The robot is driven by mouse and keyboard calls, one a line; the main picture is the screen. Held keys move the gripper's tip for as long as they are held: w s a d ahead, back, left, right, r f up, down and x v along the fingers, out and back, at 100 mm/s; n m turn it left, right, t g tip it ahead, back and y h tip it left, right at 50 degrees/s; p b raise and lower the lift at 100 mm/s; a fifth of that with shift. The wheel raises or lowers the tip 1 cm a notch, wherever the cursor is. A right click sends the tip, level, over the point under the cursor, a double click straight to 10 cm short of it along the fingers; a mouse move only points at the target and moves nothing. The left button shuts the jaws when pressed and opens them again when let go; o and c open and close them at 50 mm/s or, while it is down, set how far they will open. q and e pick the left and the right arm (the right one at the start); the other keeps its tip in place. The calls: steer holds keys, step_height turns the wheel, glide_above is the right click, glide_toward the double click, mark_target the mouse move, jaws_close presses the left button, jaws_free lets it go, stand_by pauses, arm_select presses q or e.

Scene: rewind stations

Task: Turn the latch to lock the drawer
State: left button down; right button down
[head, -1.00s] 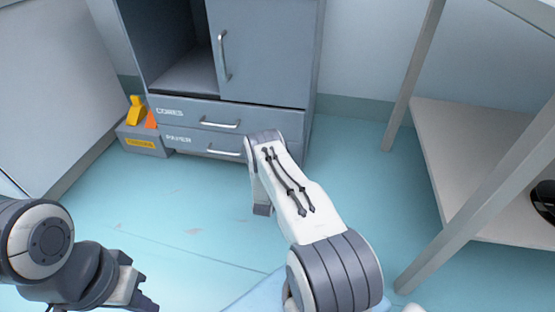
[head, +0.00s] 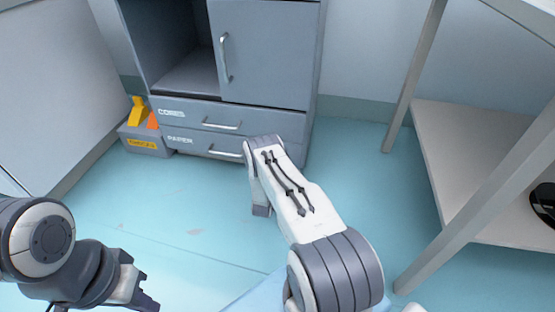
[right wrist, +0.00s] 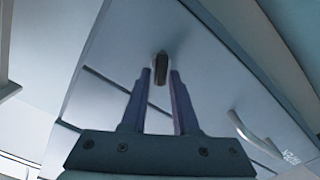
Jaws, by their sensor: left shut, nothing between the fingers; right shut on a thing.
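The latch (right wrist: 159,68) is a small dark knob on a grey cabinet panel in the right wrist view. My right gripper (right wrist: 159,76) has its two fingers closed on either side of it. In the head view my own right arm hides that gripper and the latch. The grey cabinet (head: 265,55) has two lower drawers, an upper one (head: 215,117) labelled CORES and a lower one (head: 200,143) labelled PAPER; both look closed. My left gripper (head: 143,290) is shut and empty at the lower left, well away from the cabinet.
A grey box (head: 146,142) with yellow and orange items stands on the floor left of the drawers. The cabinet's left compartment is open. A table with a lower shelf (head: 465,135) stands at the right. The floor (head: 165,210) between is clear.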

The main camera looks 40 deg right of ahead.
steer(key=n, duration=0.3)
steer(key=f+n, duration=0.1)
steer(key=n, duration=0.7)
steer(key=shift+w+a+f, duration=0.15)
steer(key=shift+n, duration=0.4)
steer(key=c, duration=0.8)
jaws_free()
steer(key=shift+c, duration=0.2)
